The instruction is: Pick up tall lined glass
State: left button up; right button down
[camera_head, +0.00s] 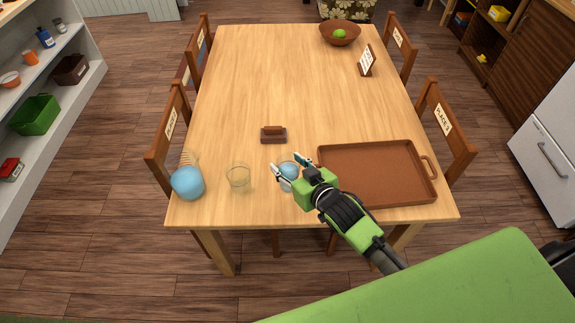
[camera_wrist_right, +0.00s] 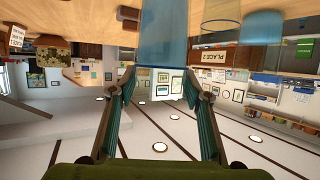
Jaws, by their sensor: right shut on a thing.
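My right gripper (camera_head: 285,172) is shut on a translucent light-blue glass (camera_head: 289,169) near the table's front edge, left of the tray. In the right wrist view the blue glass (camera_wrist_right: 168,38) stands between the fingertips (camera_wrist_right: 170,75), and the picture is upside down. I cannot make out lines on it. A clear glass (camera_head: 238,177) stands to its left. Farther left is a rounded blue vessel (camera_head: 188,184), with a clear, lined glass-like shape (camera_head: 188,159) showing just behind or above it. My left gripper is not in view.
A brown tray (camera_head: 378,173) with handles lies just right of my gripper. A small brown holder (camera_head: 273,135) is behind it. A bowl with a green fruit (camera_head: 340,33) and a sign (camera_head: 367,61) stand at the far right. Chairs surround the wooden table; its middle is clear.

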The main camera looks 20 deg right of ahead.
jog(key=s+a+r+b, duration=0.1)
jog(key=s+r+b, duration=0.1)
jog(key=s+r, duration=0.5)
jog(key=shift+s+a, duration=0.2)
jog(key=shift+s, duration=1.9)
